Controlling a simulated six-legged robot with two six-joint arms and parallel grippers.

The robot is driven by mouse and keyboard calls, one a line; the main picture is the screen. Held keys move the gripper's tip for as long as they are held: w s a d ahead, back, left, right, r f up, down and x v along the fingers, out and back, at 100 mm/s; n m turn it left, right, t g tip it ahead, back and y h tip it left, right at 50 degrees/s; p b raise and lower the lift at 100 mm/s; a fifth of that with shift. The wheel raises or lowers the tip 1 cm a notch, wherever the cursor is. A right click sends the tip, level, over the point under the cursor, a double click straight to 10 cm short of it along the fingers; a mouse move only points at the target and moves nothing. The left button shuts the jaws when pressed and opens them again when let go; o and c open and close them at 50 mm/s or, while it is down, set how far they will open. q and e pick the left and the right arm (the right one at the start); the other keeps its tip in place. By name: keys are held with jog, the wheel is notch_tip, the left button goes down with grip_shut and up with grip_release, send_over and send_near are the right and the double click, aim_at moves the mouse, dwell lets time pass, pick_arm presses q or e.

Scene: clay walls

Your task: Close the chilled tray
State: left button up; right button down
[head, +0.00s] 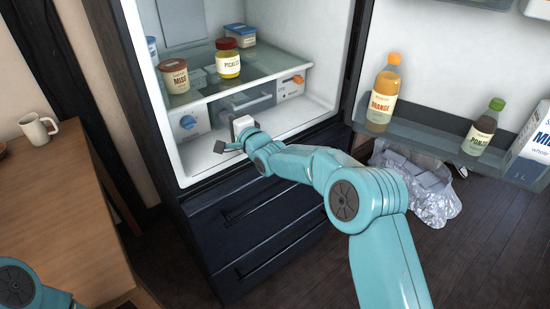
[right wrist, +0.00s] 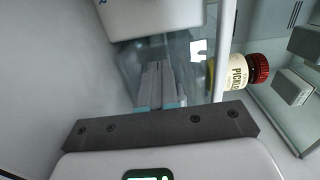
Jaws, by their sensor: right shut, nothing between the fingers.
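The chilled tray (head: 262,103) is a grey, see-through drawer under the glass shelf in the open fridge. It sits between two white control boxes, and its left part is hidden behind my right gripper. I cannot tell how far out it stands. My right gripper (head: 241,126) is inside the fridge opening, in front of the tray. Its fingers (right wrist: 158,72) are shut with nothing between them in the right wrist view, pointing at a clear bluish surface. I cannot tell whether they touch it. My left gripper is not in view.
The glass shelf (head: 270,68) above holds a miso tub (head: 174,77), a pickle jar (head: 228,60) and a blue-lidded box (head: 240,36). The open door's shelf (head: 430,140) at right carries bottles and a milk carton. A wooden table (head: 60,215) with a mug (head: 38,130) stands left.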

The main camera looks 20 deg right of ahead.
jog(key=shift+p+x, duration=0.35)
jog(key=shift+x, duration=0.8)
jog(key=shift+r, duration=0.25)
jog(key=shift+a+r, duration=0.1)
jog(key=shift+r, duration=0.05)
